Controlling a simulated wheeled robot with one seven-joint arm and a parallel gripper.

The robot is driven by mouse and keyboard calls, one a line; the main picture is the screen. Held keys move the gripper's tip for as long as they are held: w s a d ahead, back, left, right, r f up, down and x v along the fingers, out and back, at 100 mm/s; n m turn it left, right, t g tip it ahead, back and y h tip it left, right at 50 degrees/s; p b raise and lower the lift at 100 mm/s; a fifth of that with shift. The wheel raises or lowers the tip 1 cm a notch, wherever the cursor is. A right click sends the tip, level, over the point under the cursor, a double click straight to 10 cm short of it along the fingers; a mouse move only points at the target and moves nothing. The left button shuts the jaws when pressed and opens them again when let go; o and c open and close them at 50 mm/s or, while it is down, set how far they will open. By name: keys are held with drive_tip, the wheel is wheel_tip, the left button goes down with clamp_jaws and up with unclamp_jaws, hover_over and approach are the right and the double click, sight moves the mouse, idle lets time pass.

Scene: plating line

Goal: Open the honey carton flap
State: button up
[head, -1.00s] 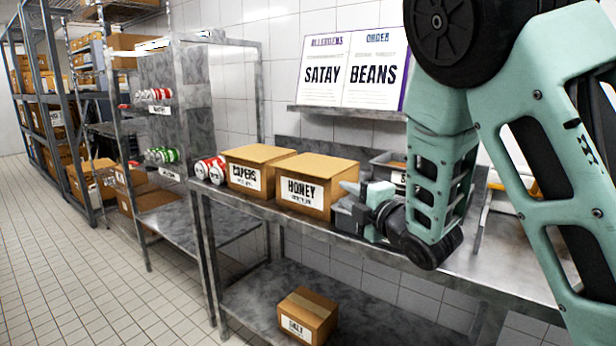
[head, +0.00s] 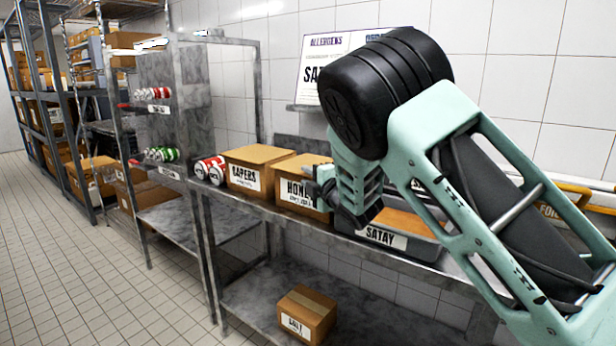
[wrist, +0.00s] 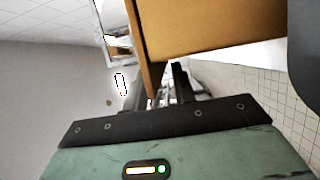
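The honey carton (head: 296,199) is a brown box with a white HONEY label, standing on the steel counter's left part. Its top looks closed, though my arm covers its right end. My gripper (head: 314,184) is at the carton's upper right front corner in the head view. In the wrist view the carton (wrist: 225,28) fills the top centre, and a thin brown edge of it reaches down between the two dark fingers of my gripper (wrist: 160,88). The fingers stand apart, with a gap beside that edge. Whether they touch the carton I cannot tell.
The capers carton (head: 244,178) stands left of the honey carton, with red-and-white cans (head: 208,170) beyond it. A satay tray (head: 385,237) is on the right, under my arm. A small carton (head: 307,314) lies on the lower shelf. The tiled floor at left is clear.

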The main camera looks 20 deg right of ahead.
drive_tip(key=shift+w, duration=0.15)
drive_tip(key=shift+c, duration=0.3)
clamp_jaws()
idle(1.1)
